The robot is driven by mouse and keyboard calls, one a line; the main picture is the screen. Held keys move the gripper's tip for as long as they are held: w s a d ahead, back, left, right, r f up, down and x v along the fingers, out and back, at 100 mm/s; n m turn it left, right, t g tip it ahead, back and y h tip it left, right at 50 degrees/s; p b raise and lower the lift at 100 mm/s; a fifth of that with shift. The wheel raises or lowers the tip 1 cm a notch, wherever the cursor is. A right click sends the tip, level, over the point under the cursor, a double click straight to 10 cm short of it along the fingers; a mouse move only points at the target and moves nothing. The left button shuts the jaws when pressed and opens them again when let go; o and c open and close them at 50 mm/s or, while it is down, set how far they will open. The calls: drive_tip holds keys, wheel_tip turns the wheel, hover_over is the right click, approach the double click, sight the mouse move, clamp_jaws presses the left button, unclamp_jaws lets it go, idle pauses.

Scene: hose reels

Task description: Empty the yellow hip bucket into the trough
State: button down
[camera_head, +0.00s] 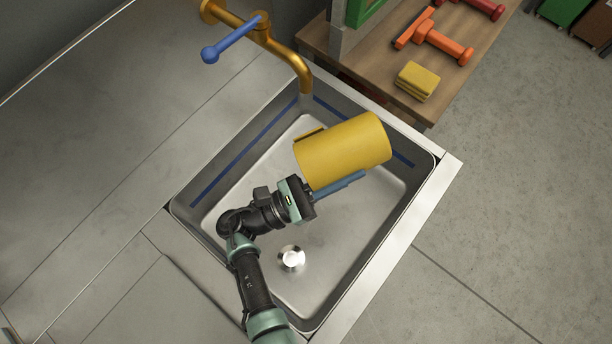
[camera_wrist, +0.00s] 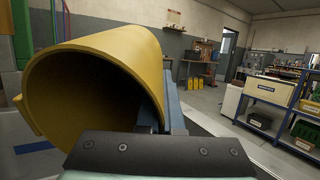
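The yellow hip bucket (camera_head: 345,150) is on its side above the trough, its long axis nearly level in the head view. Its open mouth faces back toward my wrist camera, and the wrist view shows the bucket (camera_wrist: 110,55) with a dark interior and no contents that I can make out. My gripper (camera_head: 338,185) holds it along its lower side; blue finger parts also show beside it in the wrist view (camera_wrist: 173,108). The exact grip is partly hidden by the bucket. The trough (camera_head: 325,245) is a steel basin with a blue line on its walls, a round drain and a bare visible floor.
A brass tap (camera_head: 285,50) with a blue lever (camera_head: 230,40) stands at the trough's back corner. A wooden bench (camera_head: 385,75) behind holds a yellow sponge-like block (camera_head: 417,81) and orange tools (camera_head: 440,42). Steel counter lies left; open floor lies right.

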drive_tip(key=shift+r, duration=0.1)
drive_tip(key=d+f+g+y+p, duration=0.1)
drive_tip(key=y, duration=0.1)
drive_tip(key=w+d+f+y+p, duration=0.1)
drive_tip(key=y+p, duration=0.1)
drive_tip(key=shift+d+f+g, duration=0.15)
drive_tip(key=shift+d+g, duration=0.05)
drive_tip(key=shift+g, duration=0.2)
drive_tip(key=w+d+f+g+y+p, duration=0.1)
drive_tip(key=d+f+g+y+p, duration=0.2)
drive_tip(key=f+y, duration=0.3)
drive_tip(key=w+d+f+g+y+p, duration=0.2)
drive_tip(key=f+y, duration=0.4)
drive_tip(key=y, duration=0.3)
drive_tip(key=shift+d+g+p, duration=0.6)
drive_tip(key=shift+g+p, duration=0.25)
drive_tip(key=shift+g, duration=0.15)
